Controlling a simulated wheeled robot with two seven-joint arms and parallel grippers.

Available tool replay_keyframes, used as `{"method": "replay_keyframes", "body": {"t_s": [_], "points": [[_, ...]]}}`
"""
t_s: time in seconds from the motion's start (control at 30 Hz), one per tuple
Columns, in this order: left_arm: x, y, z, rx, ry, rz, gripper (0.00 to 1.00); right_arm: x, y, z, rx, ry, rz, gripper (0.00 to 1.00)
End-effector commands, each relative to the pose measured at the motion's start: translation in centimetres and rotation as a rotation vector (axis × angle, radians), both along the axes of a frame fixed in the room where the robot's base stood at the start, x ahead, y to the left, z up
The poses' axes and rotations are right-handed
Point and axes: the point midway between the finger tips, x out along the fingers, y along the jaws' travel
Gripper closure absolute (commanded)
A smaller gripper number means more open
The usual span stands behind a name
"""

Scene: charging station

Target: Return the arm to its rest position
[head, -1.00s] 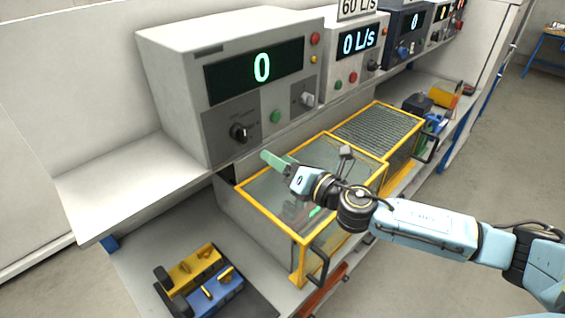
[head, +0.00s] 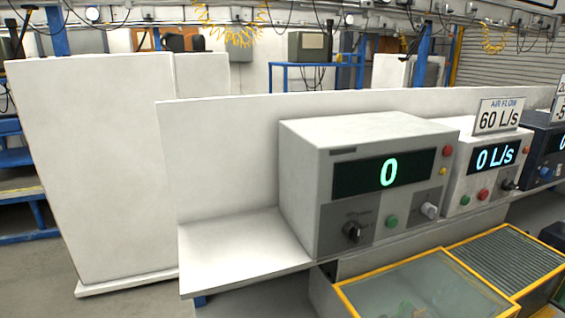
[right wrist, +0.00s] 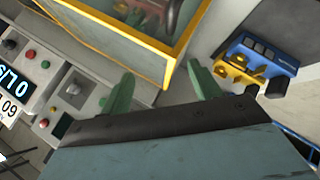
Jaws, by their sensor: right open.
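My right gripper (right wrist: 162,88) shows in the right wrist view. Its two green fingers are spread apart with nothing between them. Past the fingertips is a yellow-framed case (right wrist: 137,42) with a clear top. My right arm does not show in the head view now. My left gripper is in neither view.
In the head view, a box with a green 0 (head: 370,190) stands on a white shelf (head: 225,250), beside a box reading 0 L/s (head: 487,165). Glass-topped yellow-framed cases (head: 425,290) stand below. In the right wrist view, a blue and yellow device (right wrist: 250,65) is at right.

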Motion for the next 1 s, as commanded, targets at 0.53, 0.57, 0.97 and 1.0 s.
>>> {"method": "replay_keyframes", "body": {"t_s": [0.53,0.57,0.97,1.0], "points": [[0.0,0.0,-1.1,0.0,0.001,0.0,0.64,-13.6,2.1,-8.5,0.492,0.509,-0.502,0.37],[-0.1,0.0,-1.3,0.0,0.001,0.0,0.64,-13.4,2.1,-9.3,0.491,0.51,-0.502,0.37],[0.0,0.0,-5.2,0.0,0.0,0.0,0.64,-13.3,2.3,-25.5,0.47,0.562,-0.505,0.37],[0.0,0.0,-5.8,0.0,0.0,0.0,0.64,-13.7,2.3,-27.9,0.466,0.571,-0.506,0.37]]}}
